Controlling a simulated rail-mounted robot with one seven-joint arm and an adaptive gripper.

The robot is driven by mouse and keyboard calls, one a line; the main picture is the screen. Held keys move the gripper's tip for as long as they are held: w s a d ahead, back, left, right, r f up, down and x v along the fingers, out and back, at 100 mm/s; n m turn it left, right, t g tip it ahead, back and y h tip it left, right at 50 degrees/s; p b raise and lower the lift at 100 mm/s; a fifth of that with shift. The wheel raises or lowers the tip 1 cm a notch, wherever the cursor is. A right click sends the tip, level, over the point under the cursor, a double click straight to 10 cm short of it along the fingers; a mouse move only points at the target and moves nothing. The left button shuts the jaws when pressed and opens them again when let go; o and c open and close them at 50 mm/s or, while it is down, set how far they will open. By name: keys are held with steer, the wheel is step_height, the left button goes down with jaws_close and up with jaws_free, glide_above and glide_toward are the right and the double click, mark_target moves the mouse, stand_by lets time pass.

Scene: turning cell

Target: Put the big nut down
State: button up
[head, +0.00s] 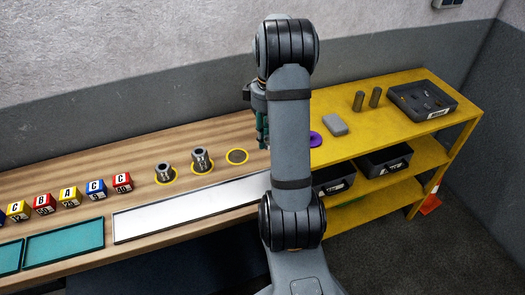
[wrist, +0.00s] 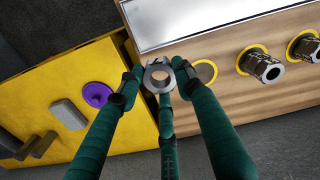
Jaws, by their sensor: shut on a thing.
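The big nut (wrist: 158,76) is a grey metal ring in the wrist view. My gripper (wrist: 160,85) is shut on it with its dark green fingers, above the edge where the wooden bench meets the yellow one. In the head view my gripper (head: 263,138) is partly behind my own arm, and I cannot make out the nut there. An empty yellow-ringed spot (head: 237,156) lies on the wooden bench, left of my gripper; it also shows in the wrist view (wrist: 204,72), right of the nut.
Two metal cylindrical parts (head: 201,159) (head: 164,173) stand on other yellow-ringed spots. A white plate (head: 190,208) lies along the front.

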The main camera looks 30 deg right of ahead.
steer(key=shift+d+n, duration=0.15)
steer(key=shift+n, duration=0.15)
steer(key=w+a+f+p, duration=0.2)
steer(key=w+a, duration=0.1)
steer(key=w, duration=0.1)
steer(key=p, duration=0.2)
glide_above(237, 157)
step_height(237, 157, down, 5)
steer(key=shift+d+r, duration=0.1)
steer(key=shift+r, duration=0.05)
steer(key=shift+w+f, duration=0.1)
steer(key=shift+f, duration=0.1)
step_height(237, 157, down, 3)
steer(key=shift+f+p, duration=0.1)
steer(key=shift+p, duration=0.95)
steer(key=shift+f, duration=0.35)
steer(key=shift+f, duration=0.15)
steer(key=o, duration=1.3)
